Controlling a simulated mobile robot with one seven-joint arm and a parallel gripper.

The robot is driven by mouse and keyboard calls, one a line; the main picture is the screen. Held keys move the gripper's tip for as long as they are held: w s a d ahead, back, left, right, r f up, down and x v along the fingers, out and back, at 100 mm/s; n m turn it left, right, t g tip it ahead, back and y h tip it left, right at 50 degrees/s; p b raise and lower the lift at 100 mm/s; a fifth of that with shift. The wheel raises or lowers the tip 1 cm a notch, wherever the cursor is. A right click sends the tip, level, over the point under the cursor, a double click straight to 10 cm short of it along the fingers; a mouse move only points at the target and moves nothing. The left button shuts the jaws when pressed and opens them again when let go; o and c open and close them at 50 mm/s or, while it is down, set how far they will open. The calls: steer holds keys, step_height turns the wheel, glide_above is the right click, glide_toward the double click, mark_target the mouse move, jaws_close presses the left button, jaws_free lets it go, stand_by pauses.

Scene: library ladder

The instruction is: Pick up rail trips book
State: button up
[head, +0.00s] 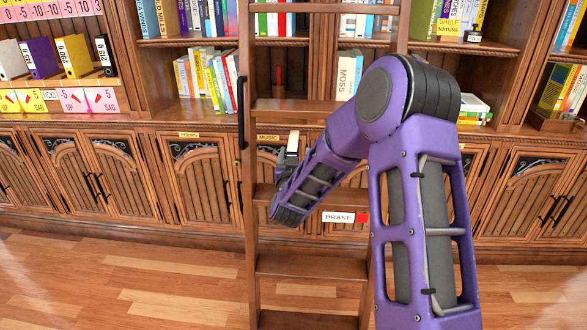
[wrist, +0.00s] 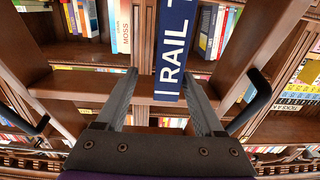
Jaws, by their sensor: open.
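A dark blue book with white letters reading RAIL T (wrist: 174,50) stands out in the middle of the wrist view. Its upper end runs out of the picture. Its lower end lies between the two fingers of my gripper (wrist: 162,76). The fingers are open, one on each side, with a clear gap at the left finger. The book's right edge overlaps the right finger in the picture, and I cannot tell if they touch. In the head view my gripper is mostly hidden by my arm; a small pale block (head: 293,142) shows there, and I cannot tell if it is the book.
A wooden ladder (head: 247,215) stands before the bookcase, its step (wrist: 80,86) and side rails around my gripper. Black handles (wrist: 250,102) sit close on both sides. A BRAKE sign (head: 338,217) is on the ladder. Shelves of books and a MOSS book (head: 347,78) are behind.

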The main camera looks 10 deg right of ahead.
mark_target(294, 140)
steer(key=shift+a+x, duration=0.2)
steer(key=shift+x, duration=1.15)
steer(key=shift+a+x, duration=0.15)
steer(key=shift+x, duration=1.25)
steer(key=shift+w+r, duration=0.1)
steer(key=shift+r, duration=0.1)
steer(key=shift+c, duration=0.2)
jaws_close()
